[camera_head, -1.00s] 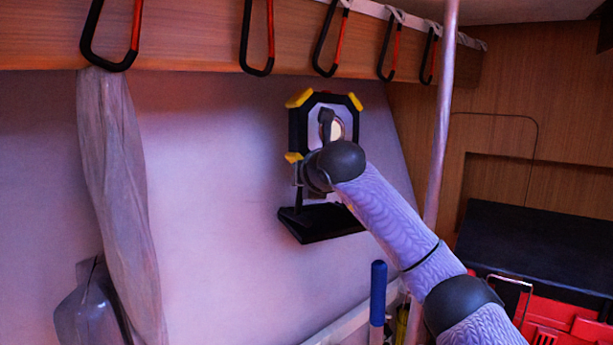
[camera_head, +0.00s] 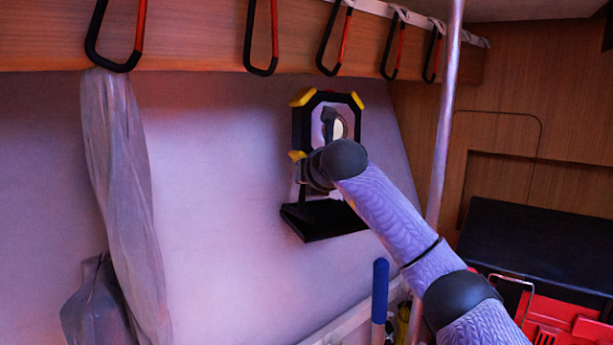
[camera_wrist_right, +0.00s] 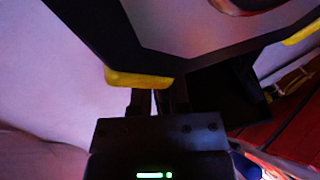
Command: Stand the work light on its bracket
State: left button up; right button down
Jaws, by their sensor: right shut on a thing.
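The work light (camera_head: 300,128) has a black angular frame, yellow corners and a pale round lamp face. It is upright in front of the wall in the head view, and its underside and a yellow corner fill the top of the right wrist view (camera_wrist_right: 140,78). My right gripper (camera_wrist_right: 157,100) is shut on its lower part; my own arm hides much of this grip in the head view. The black bracket (camera_head: 322,220) sticks out from the wall just below the light. I cannot tell whether the light touches it. My left gripper is not in view.
Several black and red carabiners (camera_head: 258,70) hang from the wooden rail above. A grey cloth (camera_head: 125,200) hangs at left. A pale vertical pole (camera_head: 447,110) stands right of the light, with a red crate (camera_head: 560,320) low at right. The wall left of the bracket is clear.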

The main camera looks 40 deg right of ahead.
jog(key=shift+s+f+b, duration=0.1)
jog(key=shift+f+b, duration=0.55)
jog(key=shift+f, duration=0.15)
jog(key=c, duration=1)
grip_release()
jog(key=o, duration=0.5)
jog(key=shift+w+d, duration=0.25)
jog(key=shift+w, duration=0.1)
jog(key=shift+s+a, duration=0.15)
jog(key=shift+s, duration=0.1)
jog(key=b+v, duration=0.4)
jog(key=v, duration=0.5)
jog(key=shift+s+r, duration=0.2)
jog(key=shift+s, duration=0.05)
jog(key=shift+a, duration=0.1)
